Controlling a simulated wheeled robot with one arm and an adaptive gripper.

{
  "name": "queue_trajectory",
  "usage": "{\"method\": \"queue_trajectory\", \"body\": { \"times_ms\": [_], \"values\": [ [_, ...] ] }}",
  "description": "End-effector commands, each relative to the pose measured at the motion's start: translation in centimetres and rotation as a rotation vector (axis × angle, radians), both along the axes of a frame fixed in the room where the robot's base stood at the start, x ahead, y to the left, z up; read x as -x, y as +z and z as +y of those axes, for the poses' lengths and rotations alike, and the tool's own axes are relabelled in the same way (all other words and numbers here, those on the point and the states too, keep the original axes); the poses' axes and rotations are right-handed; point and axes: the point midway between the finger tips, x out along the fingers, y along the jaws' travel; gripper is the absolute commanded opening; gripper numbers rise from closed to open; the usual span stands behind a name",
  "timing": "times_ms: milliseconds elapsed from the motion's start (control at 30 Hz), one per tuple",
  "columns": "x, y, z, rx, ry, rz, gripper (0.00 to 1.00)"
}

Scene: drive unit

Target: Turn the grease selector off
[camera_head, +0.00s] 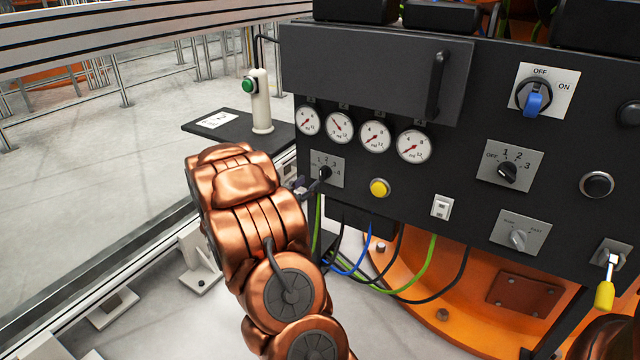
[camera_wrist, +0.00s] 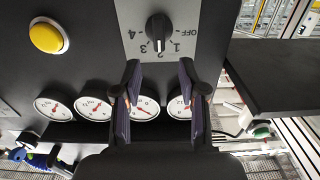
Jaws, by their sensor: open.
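A black rotary knob (camera_wrist: 158,27) sits on a grey plate marked OFF, 1, 2, 3 and 4, upside down at the top of the wrist view. Its white mark points down, around 2; I cannot tell the exact setting. The same selector (camera_head: 325,172) shows in the head view below the gauges, partly hidden by my gripper. No label naming grease is readable. My gripper (camera_wrist: 159,72) is open and empty, its two fingers apart below the knob in the wrist view, not around it. In the head view its tip (camera_head: 306,187) is just left of the selector plate.
Several gauges (camera_head: 375,137) sit above the selector. A yellow button (camera_head: 379,188) is to its right. Farther right are another OFF-1-2-3 selector (camera_head: 508,170) and a blue OFF/ON switch (camera_head: 534,98). A dark shelf (camera_head: 225,130) juts out left. Cables (camera_head: 365,255) hang below.

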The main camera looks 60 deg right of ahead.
Motion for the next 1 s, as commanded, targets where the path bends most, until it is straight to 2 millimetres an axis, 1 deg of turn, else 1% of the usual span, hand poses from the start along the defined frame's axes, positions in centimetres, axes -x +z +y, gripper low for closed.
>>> {"method": "queue_trajectory", "body": {
  "times_ms": [167,400,600,800,1000],
  "values": [
    [0.1,-0.1,-1.4,0.004,-0.006,0.001,0.42],
    [0.1,-0.2,-4.4,0.003,-0.006,0.000,0.42],
    [-0.1,-0.3,-6.5,0.001,-0.004,0.002,0.42],
    [-0.2,-0.2,-7.6,0.000,-0.003,0.003,0.42],
    [-0.2,-0.1,-7.7,-0.001,-0.002,0.002,0.42]
  ]
}}
